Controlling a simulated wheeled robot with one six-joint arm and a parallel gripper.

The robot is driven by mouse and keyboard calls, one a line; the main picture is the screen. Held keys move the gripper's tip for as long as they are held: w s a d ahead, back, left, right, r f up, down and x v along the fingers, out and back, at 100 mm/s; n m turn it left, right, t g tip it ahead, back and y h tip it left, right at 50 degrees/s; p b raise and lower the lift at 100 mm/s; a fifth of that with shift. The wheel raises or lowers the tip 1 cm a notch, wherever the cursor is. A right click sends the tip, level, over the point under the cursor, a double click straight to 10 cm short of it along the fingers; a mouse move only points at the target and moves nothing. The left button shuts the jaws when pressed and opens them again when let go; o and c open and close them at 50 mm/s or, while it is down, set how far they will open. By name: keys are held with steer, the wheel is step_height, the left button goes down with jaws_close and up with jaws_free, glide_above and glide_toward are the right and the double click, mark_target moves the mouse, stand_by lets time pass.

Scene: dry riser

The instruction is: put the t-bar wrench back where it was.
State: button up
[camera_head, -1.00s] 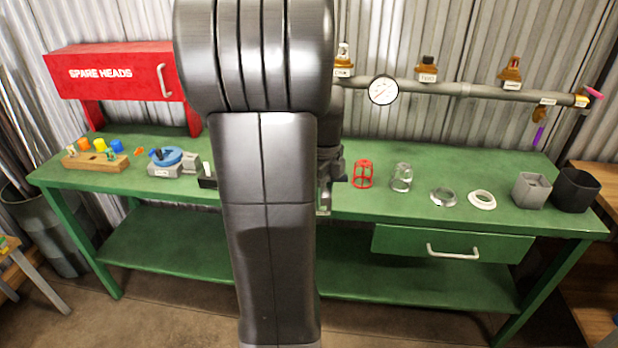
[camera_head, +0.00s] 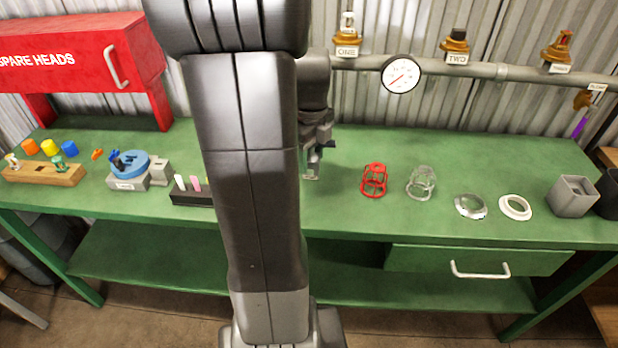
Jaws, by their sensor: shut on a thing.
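My gripper (camera_head: 316,146) shows just right of my arm, over the middle of the green bench. It is shut on a small grey piece, which I take to be the t-bar wrench (camera_head: 312,172); its shape is mostly hidden by the gripper and arm. I cannot tell whether it touches the bench. A black block (camera_head: 188,198) with white and pink upright pieces stands left of my arm, partly hidden by it. I see no clearly marked empty place for the wrench.
A pipe with a gauge (camera_head: 401,74) runs behind.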

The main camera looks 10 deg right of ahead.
steer(key=shift+f+b, duration=0.3)
steer(key=shift+f, duration=3.05)
steer(key=shift+f, duration=0.1)
steer(key=o, duration=1.3)
step_height(320, 180, up, 12)
steer(key=shift+r+p, duration=0.1)
steer(key=shift+p, duration=0.65)
